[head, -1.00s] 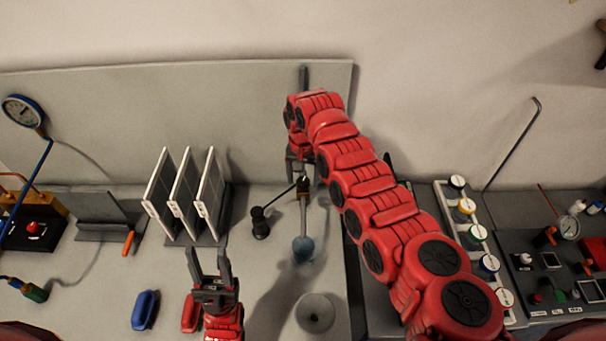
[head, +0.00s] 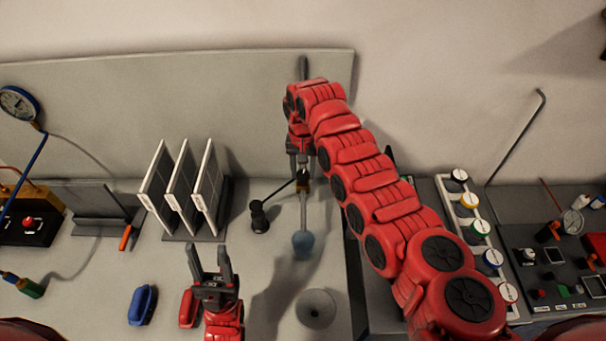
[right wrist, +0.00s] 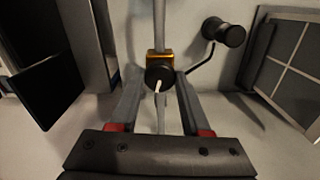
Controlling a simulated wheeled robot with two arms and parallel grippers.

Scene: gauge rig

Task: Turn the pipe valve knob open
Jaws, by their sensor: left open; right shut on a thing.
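The pipe valve shows in the right wrist view as a round black knob (right wrist: 158,74) with a white pointer, on an orange-gold body (right wrist: 158,57) around a thin grey pipe (right wrist: 159,20). The pointer slants slightly from the pipe's line. My right gripper (right wrist: 160,78) has its two grey fingers on either side of the knob, shut on it. In the head view my right gripper (head: 303,172) is at the pipe and hides most of the valve. The pipe (head: 303,212) ends in a blue bulb (head: 303,245). My left gripper (head: 209,252) is open and empty.
A black crank handle (head: 259,216) sticks out left of the valve. White-framed panels (head: 183,195) stand in a rack further left. A blue object (head: 142,306) and a round grey disc (head: 315,309) lie in front. A row of coloured knobs (head: 480,228) is at right.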

